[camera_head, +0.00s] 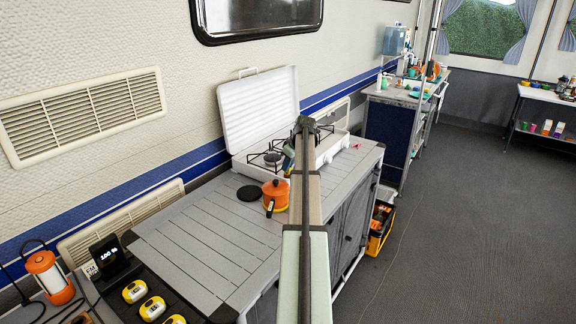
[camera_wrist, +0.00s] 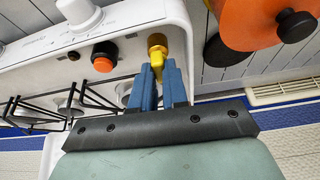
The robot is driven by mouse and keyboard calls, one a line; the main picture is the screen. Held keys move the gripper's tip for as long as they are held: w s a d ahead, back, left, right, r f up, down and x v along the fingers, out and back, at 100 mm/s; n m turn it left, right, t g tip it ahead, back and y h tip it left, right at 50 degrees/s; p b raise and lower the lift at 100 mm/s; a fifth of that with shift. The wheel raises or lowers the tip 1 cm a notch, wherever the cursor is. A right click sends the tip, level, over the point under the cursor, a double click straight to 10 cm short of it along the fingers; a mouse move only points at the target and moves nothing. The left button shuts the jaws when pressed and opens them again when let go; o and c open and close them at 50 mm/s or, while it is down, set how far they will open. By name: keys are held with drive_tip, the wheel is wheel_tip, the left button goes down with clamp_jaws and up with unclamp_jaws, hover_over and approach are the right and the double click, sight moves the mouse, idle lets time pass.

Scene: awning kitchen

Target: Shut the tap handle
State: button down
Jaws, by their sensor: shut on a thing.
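The yellow tap handle (camera_wrist: 157,42) is at the end of the white stove's side panel in the wrist view. My gripper (camera_wrist: 160,73) has two blue fingers, and they are shut on the lower part of the handle. The fingers hide some of it. In the head view, my gripper (camera_head: 288,160) is beside the white stove (camera_head: 325,150), and my arm hides the tap handle there. The stove also shows in the wrist view (camera_wrist: 40,55), with its burner grates.
An orange pot (camera_head: 274,190) stands on the grey slatted counter (camera_head: 215,235), close to my gripper; it also shows in the wrist view (camera_wrist: 235,22). The stove's white lid (camera_head: 258,105) stands open against the wall. A black-and-orange knob (camera_wrist: 104,57) is near the tap.

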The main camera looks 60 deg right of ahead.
drive_tip(key=m, duration=0.2)
drive_tip(key=m+h, duration=0.1)
drive_tip(key=shift+a+m+h, duration=0.2)
drive_tip(key=shift+m+h, duration=0.1)
drive_tip(key=shift+m, duration=0.1)
drive_tip(key=m, duration=0.2)
drive_tip(key=m+g+h, duration=0.1)
drive_tip(key=m, duration=0.1)
drive_tip(key=shift+w+m+h, duration=0.1)
drive_tip(key=shift+m+h, duration=0.2)
drive_tip(key=m+g, duration=0.1)
drive_tip(key=m, duration=0.3)
drive_tip(key=shift+w+a+m+g+h, duration=0.1)
drive_tip(key=shift+w+m+g+h, duration=0.05)
drive_tip(key=shift+m+g+h, duration=0.2)
drive_tip(key=shift+m+g, duration=0.95)
drive_tip(key=shift+m, duration=1.2)
drive_tip(key=c, duration=1.1)
unclamp_jaws()
drive_tip(key=shift+c, duration=0.2)
